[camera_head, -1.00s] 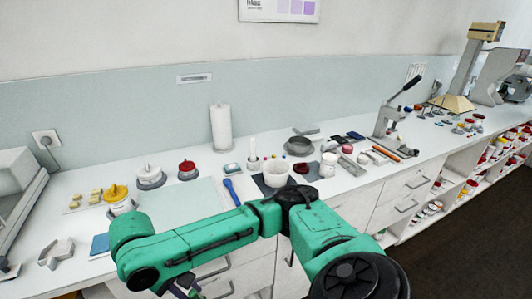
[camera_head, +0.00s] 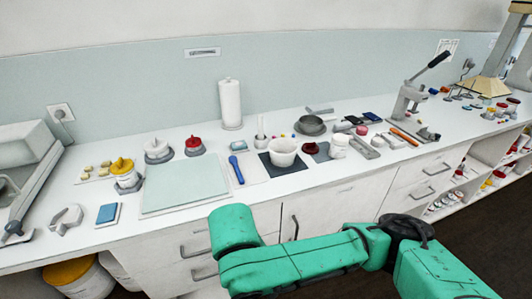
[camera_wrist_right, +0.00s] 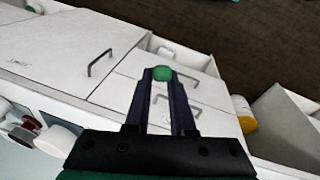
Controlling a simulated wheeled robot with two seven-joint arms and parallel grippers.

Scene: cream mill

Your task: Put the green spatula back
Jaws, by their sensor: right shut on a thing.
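My right gripper (camera_wrist_right: 162,78) shows in the right wrist view with its two dark fingers shut on a small rounded green end, which I take to be the green spatula (camera_wrist_right: 162,73). The rest of the spatula is hidden. The gripper is in front of the white drawer fronts, apart from them as far as I can tell. In the head view my green right arm crosses the lower right, and its gripper is out of the frame. My left gripper is in neither view.
The white counter holds a blue-handled tool (camera_head: 236,169), a white bowl (camera_head: 283,152) on a dark mat, a pale green mat (camera_head: 185,185), a paper roll (camera_head: 230,104) and a lever press (camera_head: 412,95). Drawers and open shelves (camera_head: 470,180) lie below.

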